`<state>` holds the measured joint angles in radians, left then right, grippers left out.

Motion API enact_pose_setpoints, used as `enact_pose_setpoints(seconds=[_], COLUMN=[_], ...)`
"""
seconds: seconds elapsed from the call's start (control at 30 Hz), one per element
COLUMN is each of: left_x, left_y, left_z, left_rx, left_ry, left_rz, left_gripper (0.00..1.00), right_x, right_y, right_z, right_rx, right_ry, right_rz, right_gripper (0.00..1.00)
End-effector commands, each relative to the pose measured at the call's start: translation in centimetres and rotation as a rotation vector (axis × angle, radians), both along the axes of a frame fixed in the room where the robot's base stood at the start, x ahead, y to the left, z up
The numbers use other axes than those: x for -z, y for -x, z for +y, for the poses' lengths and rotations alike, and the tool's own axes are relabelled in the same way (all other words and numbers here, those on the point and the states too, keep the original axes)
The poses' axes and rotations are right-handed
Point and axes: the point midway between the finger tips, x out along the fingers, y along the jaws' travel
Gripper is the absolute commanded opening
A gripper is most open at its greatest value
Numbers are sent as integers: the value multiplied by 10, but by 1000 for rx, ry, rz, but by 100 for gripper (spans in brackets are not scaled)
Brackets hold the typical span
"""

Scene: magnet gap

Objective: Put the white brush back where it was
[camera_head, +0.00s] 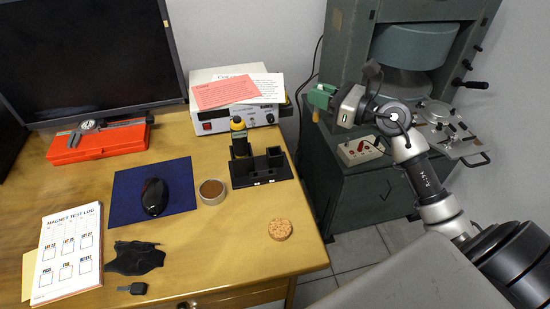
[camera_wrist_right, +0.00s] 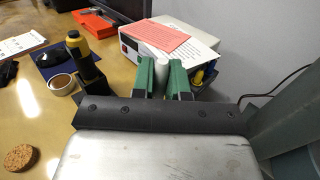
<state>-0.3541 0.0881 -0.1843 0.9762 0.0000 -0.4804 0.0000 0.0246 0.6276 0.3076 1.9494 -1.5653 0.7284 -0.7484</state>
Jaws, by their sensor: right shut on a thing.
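My right gripper (camera_head: 322,97) has green fingers and is raised in front of the grey machine, right of the desk. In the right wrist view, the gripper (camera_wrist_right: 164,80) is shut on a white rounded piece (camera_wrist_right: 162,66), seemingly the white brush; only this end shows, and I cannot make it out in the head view. A black holder (camera_head: 262,171) stands near the desk's right edge. A yellow and black tool (camera_head: 239,137) stands upright at its left; the square socket to the right looks empty. My left gripper is not in view.
A white instrument box (camera_head: 215,120) with papers stands behind the holder.

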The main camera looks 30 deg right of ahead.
Motion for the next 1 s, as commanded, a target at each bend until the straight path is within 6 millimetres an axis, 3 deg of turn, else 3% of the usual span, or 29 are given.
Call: enact_pose_setpoints(seconds=[0.3,0.43,0.67,1.0], left_x=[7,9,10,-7], left_y=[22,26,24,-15], left_z=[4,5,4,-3], left_rx=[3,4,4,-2], left_ry=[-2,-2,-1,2], left_rz=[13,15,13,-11], left_gripper=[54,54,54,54], right_x=[42,55,68,102], right_y=[-6,-8,-9,-8], right_z=[73,94,106,105], right_rx=[-2,-2,0,0], right_ry=[-6,-5,0,0], right_rz=[1,2,1,1], right_gripper=[0,0,0,0])
